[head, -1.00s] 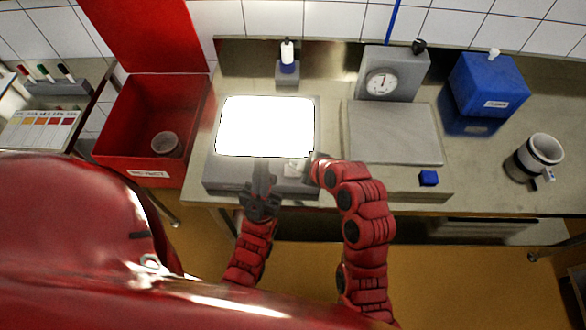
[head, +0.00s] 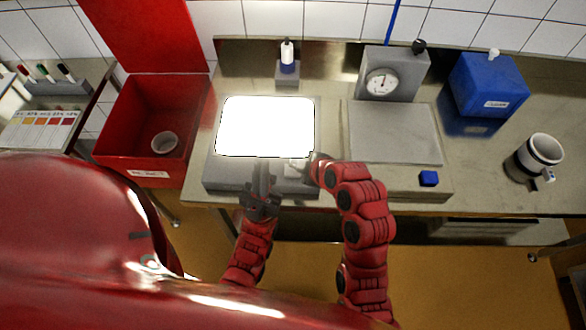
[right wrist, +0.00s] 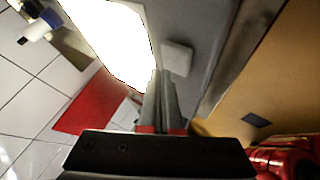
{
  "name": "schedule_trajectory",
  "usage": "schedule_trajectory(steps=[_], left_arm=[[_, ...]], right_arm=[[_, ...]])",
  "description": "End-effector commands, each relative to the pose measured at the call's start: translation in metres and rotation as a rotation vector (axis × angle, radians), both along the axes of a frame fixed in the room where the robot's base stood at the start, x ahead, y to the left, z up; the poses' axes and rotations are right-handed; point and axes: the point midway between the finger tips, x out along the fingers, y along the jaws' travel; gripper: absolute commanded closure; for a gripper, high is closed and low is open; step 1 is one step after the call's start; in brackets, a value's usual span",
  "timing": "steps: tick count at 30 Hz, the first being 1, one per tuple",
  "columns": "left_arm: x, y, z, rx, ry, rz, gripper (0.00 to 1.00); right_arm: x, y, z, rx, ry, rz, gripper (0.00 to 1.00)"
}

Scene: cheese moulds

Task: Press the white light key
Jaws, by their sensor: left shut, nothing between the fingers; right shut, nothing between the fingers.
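The light box (head: 212,178) stands on the bench with its top panel (head: 265,126) glowing bright white. The white key (head: 294,169) is a small pale square on the box's front ledge, below the panel's right part. The key also shows in the right wrist view (right wrist: 177,58). My right gripper (right wrist: 161,80) is shut and empty, its fingertips close to the key; I cannot tell whether they touch it. In the head view its fingers are mostly hidden at the wrist. My left gripper (head: 262,168) is shut and empty at the panel's front edge, left of the key.
A blue box (head: 487,85) and a mug (head: 535,157) are farther right. A red bin (head: 115,165) stands left, and a bottle (head: 288,55) behind.

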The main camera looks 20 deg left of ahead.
Motion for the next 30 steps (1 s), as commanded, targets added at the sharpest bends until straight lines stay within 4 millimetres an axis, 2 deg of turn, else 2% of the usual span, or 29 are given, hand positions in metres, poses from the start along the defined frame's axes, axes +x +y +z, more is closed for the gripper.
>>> schedule_trajectory(steps=[11,21,30], left_arm=[[0.000,0.000,-0.001,0.000,0.000,0.000,1.00],[0.000,0.000,-0.016,0.000,0.000,0.000,1.00],[0.000,0.000,-0.015,0.000,0.000,0.000,1.00]], right_arm=[[0.000,0.000,0.000,0.000,0.000,0.000,1.00],[0.000,0.000,-0.010,0.000,-0.001,0.001,1.00],[0.000,0.000,-0.009,0.000,0.000,0.000,1.00]])
